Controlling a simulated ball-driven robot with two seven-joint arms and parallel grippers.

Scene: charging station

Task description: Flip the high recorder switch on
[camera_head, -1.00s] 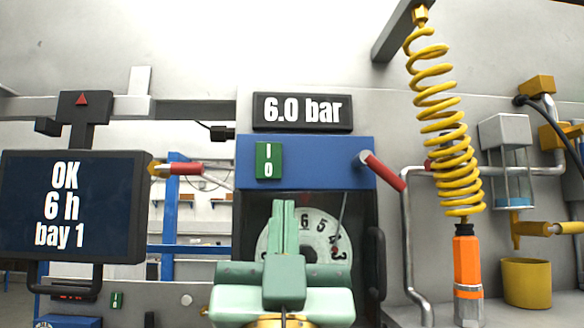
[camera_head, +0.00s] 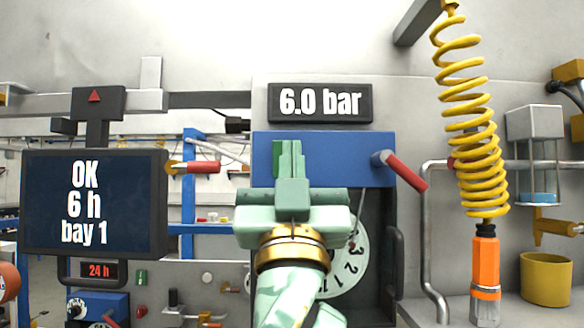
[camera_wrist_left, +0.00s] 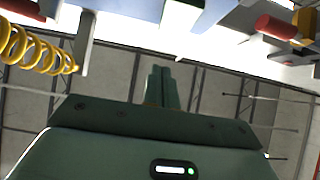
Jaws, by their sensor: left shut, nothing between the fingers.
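The recorder is a dark cabinet with a blue top panel (camera_head: 335,150) and a white round dial (camera_head: 350,265). Its green I/O switch sits on the left of the blue panel; only a sliver of the switch (camera_head: 277,152) shows in the head view. My left gripper (camera_head: 290,148) is shut and empty, fingers upward, in front of the switch and hiding most of it. Whether the fingers touch the switch I cannot tell. In the left wrist view, the closed fingers (camera_wrist_left: 161,75) point up the picture, below the white and blue shapes at the top. My right gripper is not in view.
A red lever (camera_head: 405,172) juts from the panel's right side. A yellow coiled hose (camera_head: 470,130) hangs further right. A "6.0 bar" display (camera_head: 320,102) is above the recorder; an "OK 6 h bay 1" screen (camera_head: 95,200) stands left.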

